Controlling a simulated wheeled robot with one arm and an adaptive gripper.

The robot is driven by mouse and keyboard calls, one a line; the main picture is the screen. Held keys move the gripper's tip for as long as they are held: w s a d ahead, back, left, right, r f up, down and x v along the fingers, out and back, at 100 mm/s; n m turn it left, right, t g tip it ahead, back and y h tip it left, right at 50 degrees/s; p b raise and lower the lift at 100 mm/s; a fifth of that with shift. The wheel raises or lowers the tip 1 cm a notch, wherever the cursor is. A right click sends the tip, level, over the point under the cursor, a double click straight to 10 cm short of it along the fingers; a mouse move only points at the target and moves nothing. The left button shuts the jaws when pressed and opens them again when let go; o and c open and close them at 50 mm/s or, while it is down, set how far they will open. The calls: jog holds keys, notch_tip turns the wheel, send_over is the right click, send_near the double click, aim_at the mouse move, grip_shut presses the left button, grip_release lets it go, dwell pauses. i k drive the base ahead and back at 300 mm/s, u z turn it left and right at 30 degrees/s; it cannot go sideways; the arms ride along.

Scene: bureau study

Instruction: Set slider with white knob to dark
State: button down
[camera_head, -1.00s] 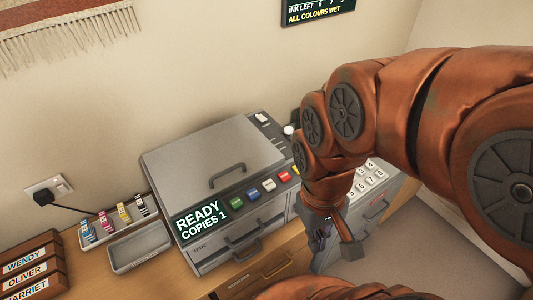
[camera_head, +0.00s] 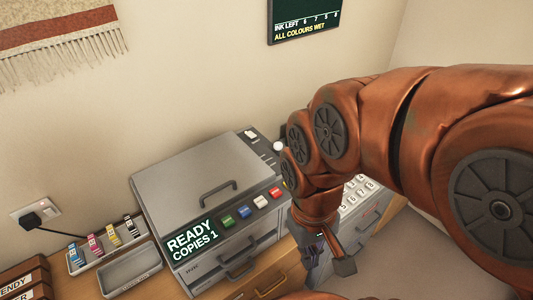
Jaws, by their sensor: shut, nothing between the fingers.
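The grey copier (camera_head: 185,170) stands on the wooden desk. Its dark side panel (camera_head: 262,150) runs along the right of the lid. A small white knob (camera_head: 251,134) sits at the far end of that panel; it looks like the slider's knob, but its markings are too small to read. My gripper (camera_head: 330,257) hangs right of the copier's front, low by the grey keypad unit, well apart from the knob. It is shut and empty, pointing down. My arm hides part of the area behind the copier's right side.
Coloured buttons (camera_head: 244,204) and a READY display (camera_head: 191,240) line the copier's front edge. A keypad unit (camera_head: 357,197) stands to the right, partly behind my arm. A round white knob (camera_head: 278,146) shows close to my arm. A grey tray (camera_head: 132,271) and ink cartridges (camera_head: 113,233) lie left.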

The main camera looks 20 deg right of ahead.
aim_at(278, 145)
jog(key=u, duration=0.05)
jog(key=k, duration=0.5)
jog(key=z, duration=0.8)
jog(key=i, duration=0.7)
jog(key=u, duration=1.9)
